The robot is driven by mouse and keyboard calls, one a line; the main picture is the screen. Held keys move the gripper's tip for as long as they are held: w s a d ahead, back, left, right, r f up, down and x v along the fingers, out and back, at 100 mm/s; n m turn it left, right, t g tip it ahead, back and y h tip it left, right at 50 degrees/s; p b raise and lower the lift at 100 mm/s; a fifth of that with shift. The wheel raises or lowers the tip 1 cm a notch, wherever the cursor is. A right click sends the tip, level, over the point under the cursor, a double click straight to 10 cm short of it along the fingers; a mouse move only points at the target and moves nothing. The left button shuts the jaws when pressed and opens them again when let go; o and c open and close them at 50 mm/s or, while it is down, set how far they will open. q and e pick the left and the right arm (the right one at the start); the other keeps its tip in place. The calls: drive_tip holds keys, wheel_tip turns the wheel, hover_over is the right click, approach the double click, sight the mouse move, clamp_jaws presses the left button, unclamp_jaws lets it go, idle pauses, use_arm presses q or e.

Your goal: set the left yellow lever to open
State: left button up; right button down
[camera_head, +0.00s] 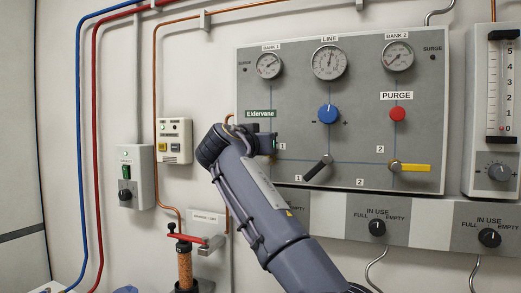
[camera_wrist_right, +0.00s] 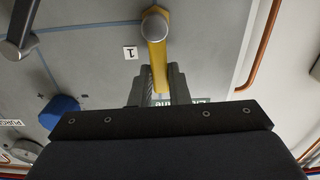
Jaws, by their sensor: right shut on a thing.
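The left yellow lever (camera_wrist_right: 156,55) shows in the right wrist view, with its round metal hub at the top and its free end between my right gripper's fingers (camera_wrist_right: 158,92). My right gripper is shut on that free end. In the head view my right gripper (camera_head: 268,145) is at the panel's left edge and hides the lever. Compared with the panel's labels, the lever points roughly up, towards the green Eldervane label (camera_head: 261,114). My left gripper is not in view.
On the grey panel (camera_head: 290,90), a black lever (camera_head: 318,170) and a horizontal yellow lever (camera_head: 410,167) lie to the right. A blue knob (camera_head: 328,114) and red purge button (camera_head: 398,114) sit above them. A red-handled valve (camera_head: 186,238) is at lower left.

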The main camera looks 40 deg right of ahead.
drive_tip(key=shift+f+m, duration=0.1)
drive_tip(key=shift+m, duration=0.3)
drive_tip(key=c, duration=1.4)
unclamp_jaws()
drive_tip(key=shift+s, duration=0.1)
drive_tip(key=b+v, duration=0.2)
drive_tip(key=v, duration=0.5)
drive_tip(key=shift+s+a, duration=0.2)
drive_tip(key=shift+a, duration=0.15)
